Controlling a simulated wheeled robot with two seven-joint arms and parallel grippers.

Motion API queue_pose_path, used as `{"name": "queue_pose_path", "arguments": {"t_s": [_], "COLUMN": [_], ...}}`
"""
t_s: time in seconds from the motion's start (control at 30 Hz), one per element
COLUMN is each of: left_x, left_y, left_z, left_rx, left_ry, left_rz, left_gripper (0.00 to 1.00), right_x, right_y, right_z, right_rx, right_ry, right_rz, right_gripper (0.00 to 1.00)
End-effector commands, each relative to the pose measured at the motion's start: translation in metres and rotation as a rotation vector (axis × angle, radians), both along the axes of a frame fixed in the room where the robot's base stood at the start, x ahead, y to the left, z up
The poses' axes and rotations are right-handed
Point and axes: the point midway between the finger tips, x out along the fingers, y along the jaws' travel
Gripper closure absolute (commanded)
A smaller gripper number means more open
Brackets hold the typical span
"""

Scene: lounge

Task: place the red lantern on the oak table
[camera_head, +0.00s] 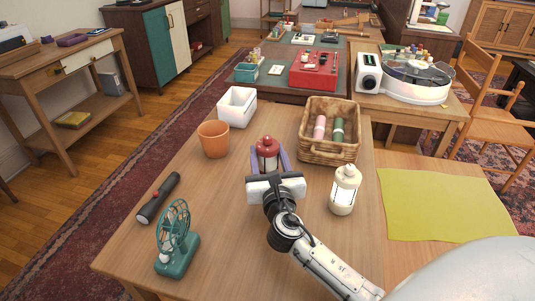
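The red lantern (266,147) stands upright, with its red cap and pale body showing, between the purple fingers of my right gripper (269,161). The fingers lie on both sides of its body; I cannot tell whether they press on it. The lantern's lower part is hidden behind the gripper, so whether it touches the wooden tabletop (225,195) is unclear. That near table has a light brown top and may be the oak table. My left gripper is not in view.
A flashlight (158,198) and green fan (177,245) are at front left. A yellow cloth (445,205) lies right.

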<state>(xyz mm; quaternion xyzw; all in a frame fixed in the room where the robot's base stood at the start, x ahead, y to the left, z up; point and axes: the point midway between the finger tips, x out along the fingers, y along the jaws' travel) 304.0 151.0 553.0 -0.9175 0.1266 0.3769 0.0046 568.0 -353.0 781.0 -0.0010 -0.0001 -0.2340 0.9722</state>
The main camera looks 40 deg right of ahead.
Motion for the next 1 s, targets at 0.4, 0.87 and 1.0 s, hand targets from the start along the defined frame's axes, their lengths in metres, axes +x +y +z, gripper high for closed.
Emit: {"name": "queue_pose_path", "arguments": {"t_s": [0.4,0.87,1.0], "left_x": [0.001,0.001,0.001], "left_y": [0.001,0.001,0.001], "left_z": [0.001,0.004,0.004], "left_rx": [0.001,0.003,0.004], "left_ry": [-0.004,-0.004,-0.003], "left_rz": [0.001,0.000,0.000], "left_gripper": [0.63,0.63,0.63], "right_x": [0.000,-0.067,-0.089], "right_y": [0.000,0.035,0.046], "right_z": [0.001,0.001,0.001], "right_rx": [0.000,0.002,0.004], "right_ry": [0.001,0.004,0.003], "right_rz": [0.001,0.002,0.002], "right_gripper": [0.35,0.35,0.35]}}
